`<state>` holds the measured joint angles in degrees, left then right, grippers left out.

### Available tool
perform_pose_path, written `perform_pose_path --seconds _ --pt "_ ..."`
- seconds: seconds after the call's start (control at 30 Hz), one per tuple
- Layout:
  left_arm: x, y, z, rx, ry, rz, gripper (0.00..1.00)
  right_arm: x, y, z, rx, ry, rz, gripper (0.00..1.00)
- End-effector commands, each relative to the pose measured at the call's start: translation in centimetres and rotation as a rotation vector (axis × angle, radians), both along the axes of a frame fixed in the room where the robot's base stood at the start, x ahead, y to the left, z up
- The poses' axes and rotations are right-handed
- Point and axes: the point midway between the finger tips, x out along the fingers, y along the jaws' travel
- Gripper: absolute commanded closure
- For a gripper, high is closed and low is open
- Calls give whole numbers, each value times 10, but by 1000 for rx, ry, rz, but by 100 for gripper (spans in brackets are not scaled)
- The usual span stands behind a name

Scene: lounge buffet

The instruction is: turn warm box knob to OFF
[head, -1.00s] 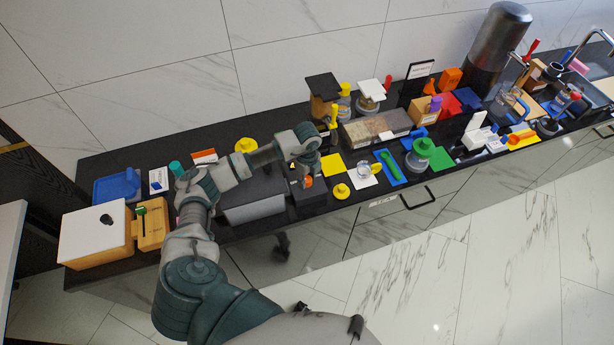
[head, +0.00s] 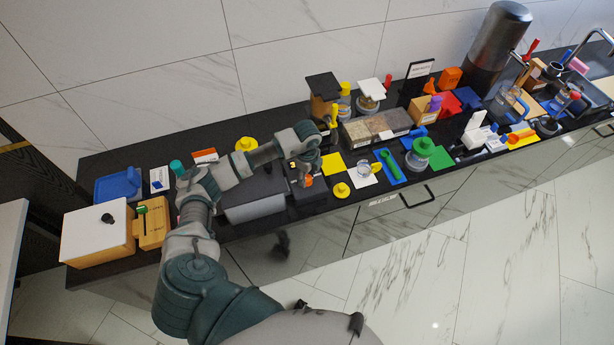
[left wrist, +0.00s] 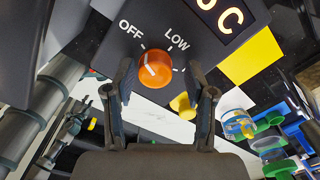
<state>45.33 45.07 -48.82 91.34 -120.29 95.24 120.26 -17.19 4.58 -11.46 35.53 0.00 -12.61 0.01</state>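The warm box (head: 255,205) is a dark grey box on the black counter, with a control panel at its right end. Its orange knob (left wrist: 155,68) has a white pointer line and sits below the printed words OFF and LOW in the left wrist view. The line appears to slant toward the OFF side; its exact setting is hard to tell. The knob also shows small in the head view (head: 308,181). My left gripper (left wrist: 158,78) is open, with one finger on each side of the knob. Contact cannot be made out. My right gripper is not in view.
A lit display (left wrist: 220,14) is on the panel beside LOW. A yellow mat (head: 332,165), a yellow knobbed lid (head: 341,190) and a glass jar (head: 363,167) stand just right of the warm box. A wooden box (head: 97,238) is at the left end. Floor in front is clear.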

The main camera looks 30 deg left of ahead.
Motion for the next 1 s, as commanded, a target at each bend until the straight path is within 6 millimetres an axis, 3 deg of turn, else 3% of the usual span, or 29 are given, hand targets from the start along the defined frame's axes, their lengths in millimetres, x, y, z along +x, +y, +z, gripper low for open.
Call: perform_pose_path --seconds 0.37,0.47,0.8,1.0 --pt "-3 -1 2 1 9 -3 38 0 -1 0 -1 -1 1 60" --pt "-2 -1 15 -1 8 -3 38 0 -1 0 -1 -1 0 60" --pt "-1 0 88 0 7 -3 38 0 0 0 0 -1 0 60" --pt "-1 0 112 -2 7 -3 38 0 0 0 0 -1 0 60"
